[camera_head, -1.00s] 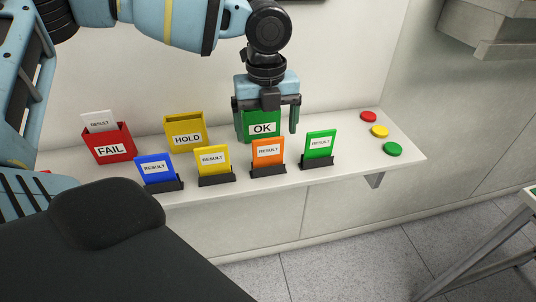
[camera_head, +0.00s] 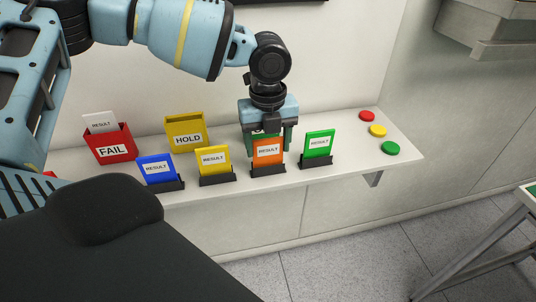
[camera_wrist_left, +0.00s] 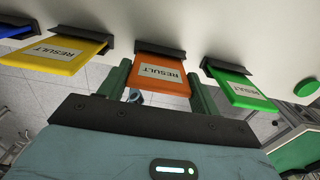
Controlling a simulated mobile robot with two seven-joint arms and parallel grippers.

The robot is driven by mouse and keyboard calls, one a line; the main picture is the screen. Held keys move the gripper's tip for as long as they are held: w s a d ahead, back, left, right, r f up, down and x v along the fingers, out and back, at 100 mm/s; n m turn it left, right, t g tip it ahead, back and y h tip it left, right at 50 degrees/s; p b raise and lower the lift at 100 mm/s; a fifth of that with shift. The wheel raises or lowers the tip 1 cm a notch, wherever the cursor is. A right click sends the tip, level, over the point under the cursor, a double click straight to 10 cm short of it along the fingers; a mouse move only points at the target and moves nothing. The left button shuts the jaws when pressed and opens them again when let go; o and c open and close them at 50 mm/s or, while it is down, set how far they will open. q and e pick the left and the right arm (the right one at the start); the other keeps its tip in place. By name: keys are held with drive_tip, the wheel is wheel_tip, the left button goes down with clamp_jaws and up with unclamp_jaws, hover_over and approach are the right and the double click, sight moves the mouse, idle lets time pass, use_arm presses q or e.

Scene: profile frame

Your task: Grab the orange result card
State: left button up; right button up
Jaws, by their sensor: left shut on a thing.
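The orange result card (camera_head: 267,152) stands upright in its black holder (camera_head: 268,171) on the shelf, with its RESULT label facing out. It also shows in the left wrist view, as an orange card (camera_wrist_left: 160,73) between the two green fingers. My left gripper (camera_head: 268,140) points down over the card from above, with one finger at each side edge. It is shut on the card, whose bottom is still in the holder. My right gripper is not in view.
Close by are a yellow card (camera_head: 213,160) on the left and a green card (camera_head: 318,143) on the right. A blue card (camera_head: 157,169) is farther left. Red FAIL (camera_head: 110,147) and yellow HOLD (camera_head: 186,133) boxes stand behind; the OK box is mostly hidden by my gripper.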

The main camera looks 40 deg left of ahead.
use_arm(q)
drive_tip(key=shift+r, duration=0.1)
drive_tip(key=shift+c, duration=0.2)
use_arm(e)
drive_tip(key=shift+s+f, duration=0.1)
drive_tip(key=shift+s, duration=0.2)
use_arm(q)
drive_tip(key=shift+r, duration=0.55)
wheel_tip(320, 180, up, 2)
drive_tip(key=shift+r+b, duration=0.1)
drive_tip(key=shift+b, duration=0.25)
drive_tip(key=s+d, duration=0.2)
drive_tip(key=s, duration=0.5)
drive_tip(key=s+d+r, duration=0.1)
drive_tip(key=s, duration=0.7)
drive_tip(key=shift+s+d+r, duration=0.25)
drive_tip(key=shift+s+d, duration=0.05)
drive_tip(key=shift+d, duration=0.05)
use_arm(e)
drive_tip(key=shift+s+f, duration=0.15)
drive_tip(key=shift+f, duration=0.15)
use_arm(q)
drive_tip(key=shift+f, duration=0.1)
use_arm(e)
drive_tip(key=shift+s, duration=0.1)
